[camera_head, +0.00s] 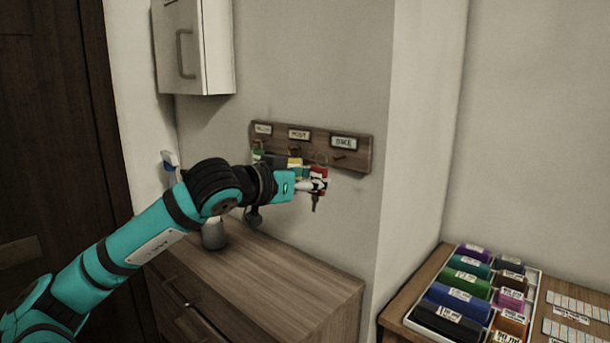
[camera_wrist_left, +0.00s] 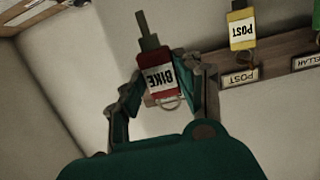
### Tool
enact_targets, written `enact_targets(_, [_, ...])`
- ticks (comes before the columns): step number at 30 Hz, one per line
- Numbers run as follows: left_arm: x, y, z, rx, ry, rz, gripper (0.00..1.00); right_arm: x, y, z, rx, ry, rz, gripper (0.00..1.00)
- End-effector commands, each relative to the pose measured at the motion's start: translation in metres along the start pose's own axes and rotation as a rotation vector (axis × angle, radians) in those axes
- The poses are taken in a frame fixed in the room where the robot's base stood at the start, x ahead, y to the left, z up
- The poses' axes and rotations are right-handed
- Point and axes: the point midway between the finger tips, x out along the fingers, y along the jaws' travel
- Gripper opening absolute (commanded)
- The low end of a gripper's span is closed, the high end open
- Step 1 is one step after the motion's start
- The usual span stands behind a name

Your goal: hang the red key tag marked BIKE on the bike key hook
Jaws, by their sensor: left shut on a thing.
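The red key tag marked BIKE (camera_head: 319,172) is between the fingers of my left gripper (camera_head: 314,185), which is shut on it. In the left wrist view the tag (camera_wrist_left: 158,72) shows its white BIKE label upside down, with a dark key above it and a ring below, between the fingertips (camera_wrist_left: 162,88). The bike key hook (camera_head: 339,157) is a small peg on the wooden rack (camera_head: 364,152), under the BIKE label (camera_head: 343,143). The tag is just left of and below this hook; I cannot tell the depth gap. My right gripper is not in view.
A yellow POST tag (camera_wrist_left: 241,28) hangs beside the POST label (camera_wrist_left: 240,76). A green tag (camera_head: 257,150) hangs at the rack's left end. A wooden cabinet (camera_head: 290,275) stands below, and a wall cabinet (camera_head: 215,50) is above left. A tray of coloured rolls (camera_head: 410,322) is at right.

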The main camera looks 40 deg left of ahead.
Motion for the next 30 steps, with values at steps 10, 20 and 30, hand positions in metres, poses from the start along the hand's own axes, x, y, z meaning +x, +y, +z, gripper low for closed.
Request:
enact_targets(10, [0.021,0.0,-0.005,-0.002,0.0,0.001,0.07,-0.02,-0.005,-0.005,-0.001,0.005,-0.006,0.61])
enact_targets(20, [0.041,0.001,-0.007,-0.003,0.0,0.001,0.07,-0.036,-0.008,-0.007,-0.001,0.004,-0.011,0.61])
enact_targets(30, [0.056,0.0,0.002,0.001,0.001,0.0,0.07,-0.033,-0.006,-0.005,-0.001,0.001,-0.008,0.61])
